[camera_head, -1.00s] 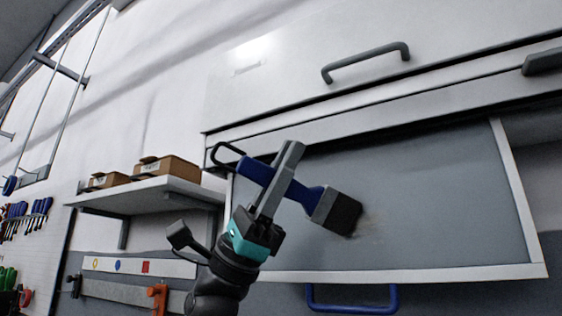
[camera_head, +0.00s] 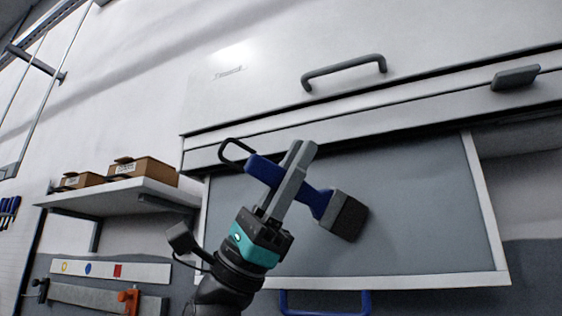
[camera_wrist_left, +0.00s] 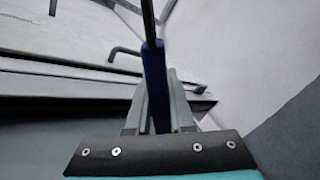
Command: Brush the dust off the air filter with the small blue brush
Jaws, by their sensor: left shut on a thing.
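The air filter (camera_head: 425,200) is a grey panel in a white frame, in the middle and right of the head view. The small blue brush (camera_head: 264,171) has a blue handle with a black loop, a grey ferrule and dark bristles. My left gripper (camera_head: 302,152) is shut on its handle, in front of the filter's left part. The bristles point down to the right over the panel; I cannot tell whether they touch it. No dust shows on the visible panel; the part behind the brush is hidden. In the left wrist view the handle (camera_wrist_left: 156,88) stands between the fingers.
A white cover with a grey handle (camera_head: 343,70) is above the filter. A blue handle (camera_head: 325,303) is below it. A shelf (camera_head: 120,194) with cardboard boxes (camera_head: 143,170) is at left, above a strip with coloured shapes (camera_head: 112,270). The panel right of the brush is clear.

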